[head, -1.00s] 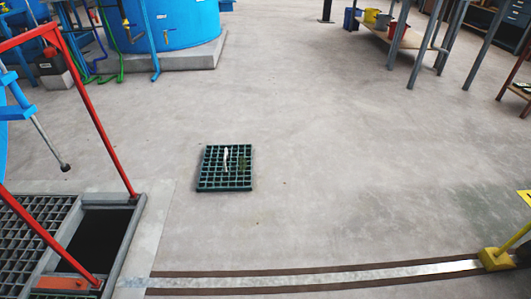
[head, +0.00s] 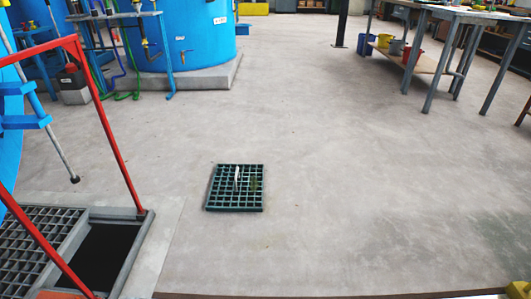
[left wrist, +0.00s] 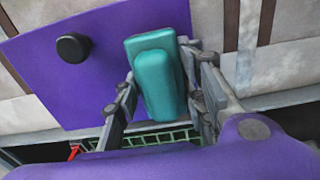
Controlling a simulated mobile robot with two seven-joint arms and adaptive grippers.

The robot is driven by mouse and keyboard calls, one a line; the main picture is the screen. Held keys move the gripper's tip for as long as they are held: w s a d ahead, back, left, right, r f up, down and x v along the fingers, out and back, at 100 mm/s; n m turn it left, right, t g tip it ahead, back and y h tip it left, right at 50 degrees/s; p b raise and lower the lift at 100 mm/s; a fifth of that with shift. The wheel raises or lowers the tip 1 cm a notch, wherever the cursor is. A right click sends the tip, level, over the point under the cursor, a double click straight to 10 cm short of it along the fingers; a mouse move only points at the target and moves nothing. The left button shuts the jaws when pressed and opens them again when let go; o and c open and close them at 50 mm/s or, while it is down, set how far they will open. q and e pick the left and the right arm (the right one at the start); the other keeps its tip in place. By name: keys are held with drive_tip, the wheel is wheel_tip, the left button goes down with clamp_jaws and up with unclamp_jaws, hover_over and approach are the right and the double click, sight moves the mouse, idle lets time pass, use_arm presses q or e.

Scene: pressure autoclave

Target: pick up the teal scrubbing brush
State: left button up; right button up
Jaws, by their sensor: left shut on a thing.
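The teal scrubbing brush (left wrist: 153,82) is in the left wrist view, a teal block with a raised rounded part facing the camera. Its bristles cannot be made out. My left gripper (left wrist: 163,68) has one grey finger on each side of the brush and is shut on it. Neither gripper nor the brush shows in the head view. My right gripper is in no view.
A dark green floor grate (head: 235,208) lies ahead. An opening (head: 98,258) beside metal grating, with a red rail (head: 103,125), is at lower left. Blue tanks (head: 195,35) stand behind. A table (head: 470,17) is at upper right.

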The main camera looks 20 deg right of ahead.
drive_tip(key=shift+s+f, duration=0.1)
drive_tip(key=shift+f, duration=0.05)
use_arm(q)
drive_tip(key=shift+r, duration=0.1)
drive_tip(key=shift+r, duration=0.25)
wheel_tip(320, 180, up, 2)
drive_tip(key=shift+r+p, duration=0.1)
drive_tip(key=shift+p, duration=0.75)
drive_tip(key=s+d+r+p, duration=0.9)
drive_tip(key=d+r, duration=0.1)
drive_tip(key=shift+d, duration=0.35)
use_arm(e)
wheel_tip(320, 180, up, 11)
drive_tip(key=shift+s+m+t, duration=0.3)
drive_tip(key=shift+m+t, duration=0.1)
use_arm(q)
drive_tip(key=shift+s, duration=0.1)
